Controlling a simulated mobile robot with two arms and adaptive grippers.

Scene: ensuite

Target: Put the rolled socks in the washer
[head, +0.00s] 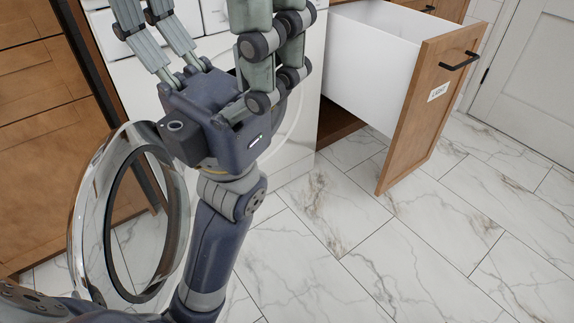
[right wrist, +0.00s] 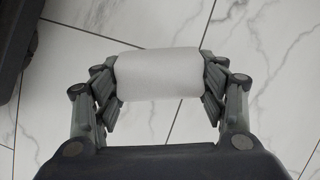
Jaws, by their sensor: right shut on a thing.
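The white rolled socks (right wrist: 160,73) are a pale cylinder in the right wrist view. My right gripper (right wrist: 160,85) is shut on them, with its fingers at both ends, above the marble floor. The white washer (head: 303,135) stands at the top middle of the head view. Its round chrome-rimmed door (head: 88,200) is swung open to the left. My left gripper (head: 218,35) is in front of the washer, its finger pairs spread apart with nothing seen between them. It hides most of the washer's opening.
An open wooden drawer (head: 425,105) with a white inside and a small label juts out right of the washer. Wooden cabinets (head: 45,120) stand at the left. A white door (head: 530,75) is at the far right. The marble tile floor (head: 400,245) is clear.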

